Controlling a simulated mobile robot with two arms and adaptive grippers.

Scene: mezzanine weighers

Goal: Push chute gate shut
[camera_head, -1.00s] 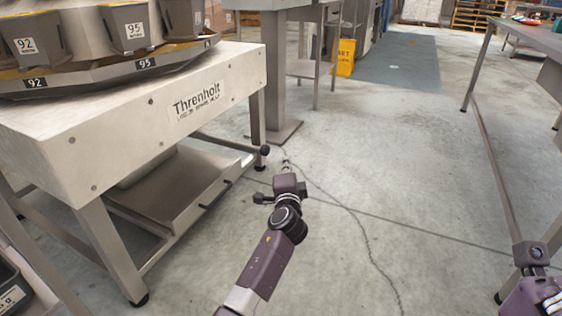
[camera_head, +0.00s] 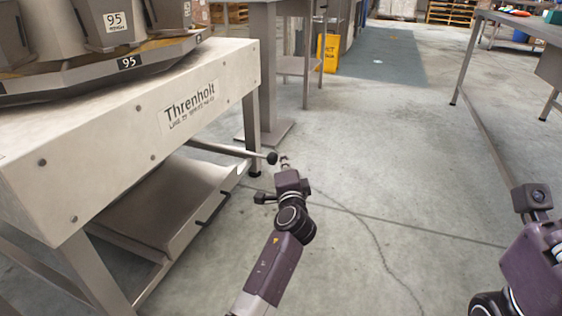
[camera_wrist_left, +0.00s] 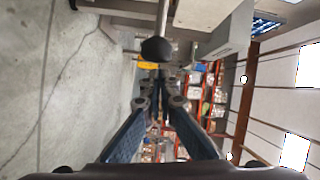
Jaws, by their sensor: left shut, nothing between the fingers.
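The weigher machine (camera_head: 128,125) stands at the left, marked Threnholt. A metal lever rod (camera_head: 222,149) sticks out of its lower frame and ends in a black ball knob (camera_head: 272,158). A sloped metal chute tray (camera_head: 160,203) with a black handle (camera_head: 212,208) is below; I cannot tell how the gate stands. My left gripper (camera_head: 285,160) is shut and empty, just right of the knob. In the left wrist view the knob (camera_wrist_left: 156,49) is ahead of the fingertips; I cannot tell if they touch. My right arm shows at the right edge, its fingers out of view.
A metal pedestal (camera_head: 266,130) stands behind the knob. A yellow wet-floor sign (camera_head: 328,54) is farther back. A long metal table (camera_head: 520,28) runs along the right. The concrete floor (camera_head: 400,160) between is clear.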

